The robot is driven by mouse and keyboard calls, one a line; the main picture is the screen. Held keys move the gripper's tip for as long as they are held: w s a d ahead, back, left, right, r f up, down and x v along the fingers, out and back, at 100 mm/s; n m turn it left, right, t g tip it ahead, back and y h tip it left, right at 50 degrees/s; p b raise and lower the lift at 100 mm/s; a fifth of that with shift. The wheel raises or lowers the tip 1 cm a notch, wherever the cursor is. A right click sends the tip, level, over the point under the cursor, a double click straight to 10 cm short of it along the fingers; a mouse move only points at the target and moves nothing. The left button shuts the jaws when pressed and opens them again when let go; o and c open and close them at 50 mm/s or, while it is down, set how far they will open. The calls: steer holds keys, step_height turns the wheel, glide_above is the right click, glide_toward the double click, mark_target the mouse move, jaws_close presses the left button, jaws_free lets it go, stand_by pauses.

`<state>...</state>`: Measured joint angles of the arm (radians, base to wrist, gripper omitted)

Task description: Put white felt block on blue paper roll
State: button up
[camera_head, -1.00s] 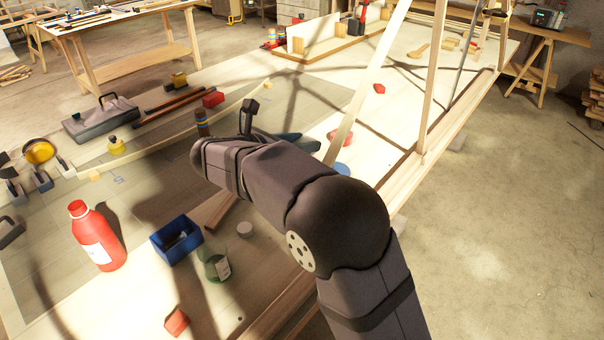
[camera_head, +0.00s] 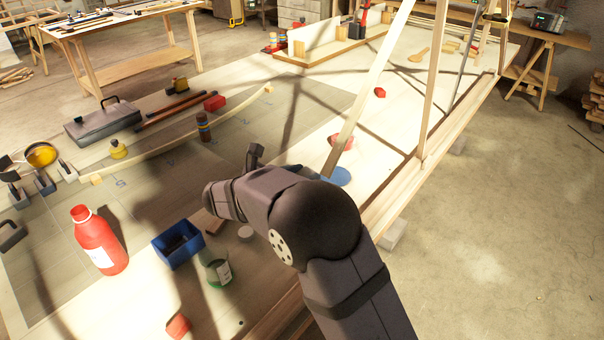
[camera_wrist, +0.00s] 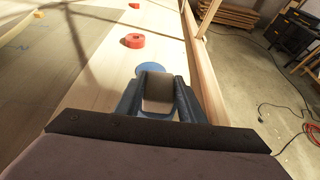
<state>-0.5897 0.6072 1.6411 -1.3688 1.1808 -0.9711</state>
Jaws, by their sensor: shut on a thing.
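The white felt block (camera_wrist: 158,88) is between the two blue fingers of my gripper (camera_wrist: 158,102) in the wrist view. It looks pale grey in shade. The blue paper roll shows as a flat blue round in the wrist view (camera_wrist: 150,69), just beyond the block, which hides part of it. In the head view the blue paper roll (camera_head: 339,177) lies on the bench at the right edge of my arm. My arm hides the block and most of my gripper there. I cannot tell how high the block is above the bench.
A red roll (camera_wrist: 133,41) lies farther along the bench, beside a leaning lath (camera_head: 370,85). A blue bin (camera_head: 178,245), a green jar (camera_head: 218,272) and a red bottle (camera_head: 98,240) stand at the left. Long laths (camera_head: 400,195) run along the right edge.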

steer(key=shift+f, duration=0.2)
steer(key=o, duration=1)
steer(key=shift+r, duration=0.1)
steer(key=shift+r, duration=0.2)
steer(key=shift+s+a, duration=0.15)
steer(key=shift+a, duration=0.05)
steer(key=b+v, duration=0.2)
steer(key=v, duration=0.9)
steer(key=shift+s+a+r, duration=0.1)
steer(key=shift+s+r, duration=0.1)
